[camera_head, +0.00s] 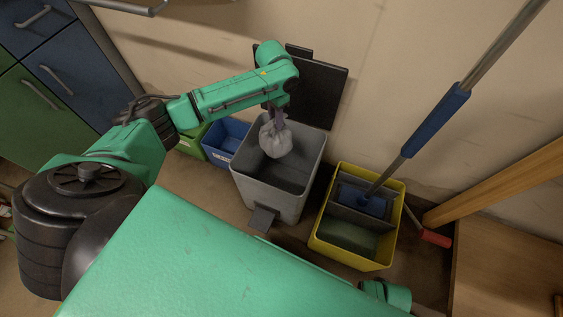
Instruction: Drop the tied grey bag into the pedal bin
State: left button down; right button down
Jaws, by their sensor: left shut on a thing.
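The tied grey bag (275,141) hangs from my left gripper (276,115), which is shut on its top. The bag is over the open mouth of the grey pedal bin (270,185), toward its back left. The bin's dark lid (318,92) is tilted up against the wall, and its pedal (262,219) shows at the front. The bag's lower part looks level with or just below the rim; I cannot tell exactly. My right gripper is not in view.
A yellow mop bucket (322,238) with a blue-handled mop (436,122) stands right of the bin. Blue (226,136) and green (190,147) boxes stand to its left. A wooden board (500,185) leans at the right. Drawer cabinets (45,75) are at the left.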

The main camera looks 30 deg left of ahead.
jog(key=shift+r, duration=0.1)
pick_arm(q)
jog(key=c, duration=0.6)
grip_release()
notch_tip(320, 180, up, 15)
jog(key=p, duration=0.3)
jog(key=shift+f, duration=0.2)
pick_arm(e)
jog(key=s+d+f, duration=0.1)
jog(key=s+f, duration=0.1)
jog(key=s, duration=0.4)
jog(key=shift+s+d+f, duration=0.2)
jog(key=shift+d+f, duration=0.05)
